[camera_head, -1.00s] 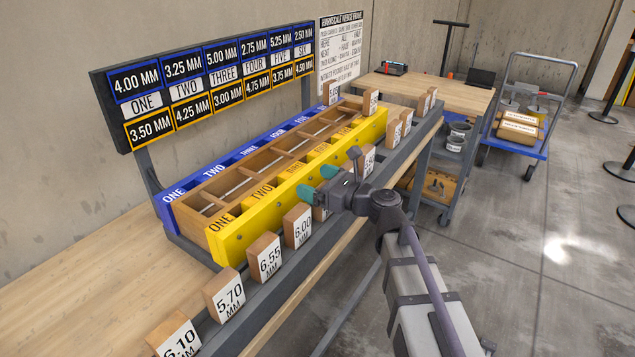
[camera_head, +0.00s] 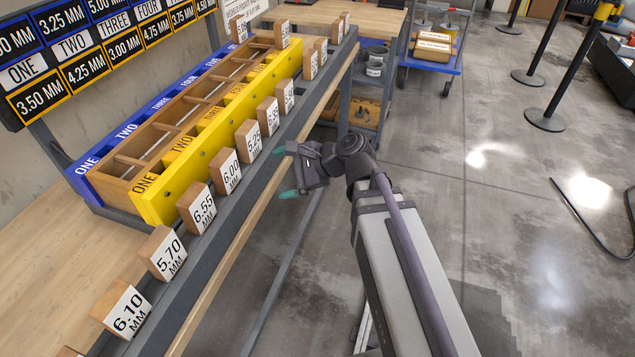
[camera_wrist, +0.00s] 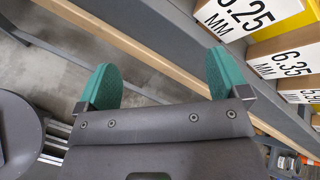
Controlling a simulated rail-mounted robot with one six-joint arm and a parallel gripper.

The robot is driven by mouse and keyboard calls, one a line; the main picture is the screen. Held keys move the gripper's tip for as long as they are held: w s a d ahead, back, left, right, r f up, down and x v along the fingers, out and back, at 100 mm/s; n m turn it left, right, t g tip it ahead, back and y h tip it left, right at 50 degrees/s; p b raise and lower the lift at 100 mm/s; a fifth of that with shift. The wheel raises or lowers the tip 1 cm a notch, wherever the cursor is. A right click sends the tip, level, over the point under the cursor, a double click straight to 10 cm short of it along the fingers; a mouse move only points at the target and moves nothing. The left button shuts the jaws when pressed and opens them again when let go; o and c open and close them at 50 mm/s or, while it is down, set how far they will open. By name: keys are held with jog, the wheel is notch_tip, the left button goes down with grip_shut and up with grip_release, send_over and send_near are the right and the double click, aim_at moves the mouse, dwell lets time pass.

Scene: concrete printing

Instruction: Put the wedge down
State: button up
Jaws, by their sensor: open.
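My gripper (camera_head: 286,171) is open and empty, off the front edge of the rail and above the floor. In the wrist view the two green fingertips (camera_wrist: 162,72) stand wide apart with nothing between them. Wooden wedges with white size labels stand in a row on the grey rail (camera_head: 213,233). The 5.25 MM wedge (camera_head: 248,140) stands upright on it, apart from the fingers, and shows in the wrist view (camera_wrist: 246,14).
A yellow-fronted wooden rack (camera_head: 165,203) with numbered compartments, blue at its back, stands behind the rail. A size board (camera_head: 85,60) is at the upper left. A blue cart (camera_head: 432,62) and black posts (camera_head: 545,118) stand farther back. The floor at right is largely open.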

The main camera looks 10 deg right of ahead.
jog(key=s+d+f+n+g+h, duration=0.5)
jog(key=s+d+f+n+h, duration=0.5)
jog(key=n, duration=0.5)
notch_tip(320, 180, up, 16)
jog(key=w+h+p, duration=0.1)
jog(key=p, duration=1.3)
jog(key=shift+w+f+p, duration=0.15)
jog(key=shift+w+p, duration=0.15)
